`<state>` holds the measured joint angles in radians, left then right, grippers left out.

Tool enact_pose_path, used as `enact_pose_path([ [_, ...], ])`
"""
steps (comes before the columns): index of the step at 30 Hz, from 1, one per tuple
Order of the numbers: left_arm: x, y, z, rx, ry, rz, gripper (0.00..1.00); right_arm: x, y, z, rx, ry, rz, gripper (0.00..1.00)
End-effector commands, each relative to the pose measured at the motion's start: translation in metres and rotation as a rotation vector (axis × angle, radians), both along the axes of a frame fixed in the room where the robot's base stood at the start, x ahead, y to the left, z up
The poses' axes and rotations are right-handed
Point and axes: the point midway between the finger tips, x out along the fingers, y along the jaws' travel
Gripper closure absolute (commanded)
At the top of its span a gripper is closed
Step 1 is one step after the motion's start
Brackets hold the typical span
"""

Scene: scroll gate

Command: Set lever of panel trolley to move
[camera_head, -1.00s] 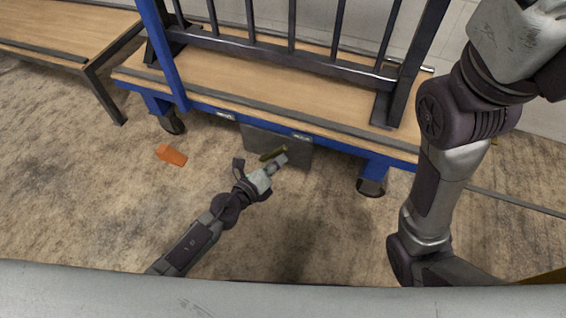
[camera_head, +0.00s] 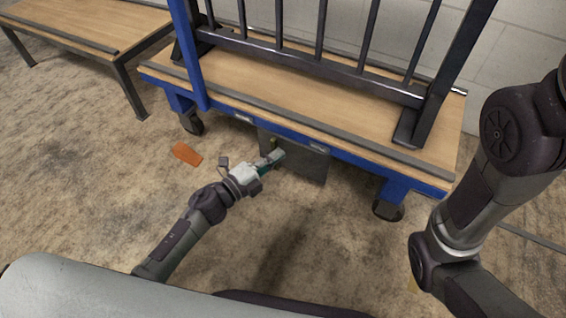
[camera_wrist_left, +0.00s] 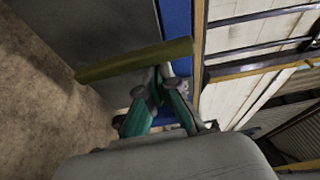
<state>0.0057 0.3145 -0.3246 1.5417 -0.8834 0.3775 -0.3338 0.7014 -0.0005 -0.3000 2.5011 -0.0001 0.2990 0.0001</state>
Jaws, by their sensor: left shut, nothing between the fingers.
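The panel trolley has a blue frame (camera_head: 330,149), a wooden deck (camera_head: 300,93) and a dark upright rack. A grey plate (camera_head: 306,165) hangs below its front edge. The lever, an olive bar, shows small at this plate in the head view (camera_head: 272,145), partly hidden by my gripper. In the left wrist view the lever (camera_wrist_left: 135,60) lies across, just beyond my fingertips. My left gripper (camera_head: 276,157) is shut and empty, right by the lever; its fingertips also show in the wrist view (camera_wrist_left: 154,88). I cannot tell whether they touch the lever. My right gripper is out of view.
An orange object (camera_head: 187,154) lies on the floor left of my left gripper. A wooden bench (camera_head: 85,25) stands at the upper left. Trolley wheels (camera_head: 388,210) rest on the floor. The floor before the trolley is otherwise mostly clear.

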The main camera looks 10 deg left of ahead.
Motion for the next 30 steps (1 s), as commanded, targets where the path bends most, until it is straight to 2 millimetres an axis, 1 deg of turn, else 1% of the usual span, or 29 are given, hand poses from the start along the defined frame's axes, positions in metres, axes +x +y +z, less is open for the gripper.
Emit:
enact_pose_path([
  [6, 0.006, 0.016, 0.0, -0.196, 0.065, 0.003, 1.0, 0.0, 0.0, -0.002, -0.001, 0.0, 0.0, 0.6],
  [15, 0.012, 0.035, -0.005, -0.435, 0.143, 0.002, 1.0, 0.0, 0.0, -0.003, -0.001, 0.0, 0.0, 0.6],
  [21, 0.014, 0.042, -0.008, -0.549, 0.178, -0.001, 1.0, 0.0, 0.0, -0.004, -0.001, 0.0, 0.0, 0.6],
  [30, 0.016, 0.048, -0.011, -0.635, 0.206, -0.001, 1.0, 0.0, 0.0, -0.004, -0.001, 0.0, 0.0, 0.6],
])
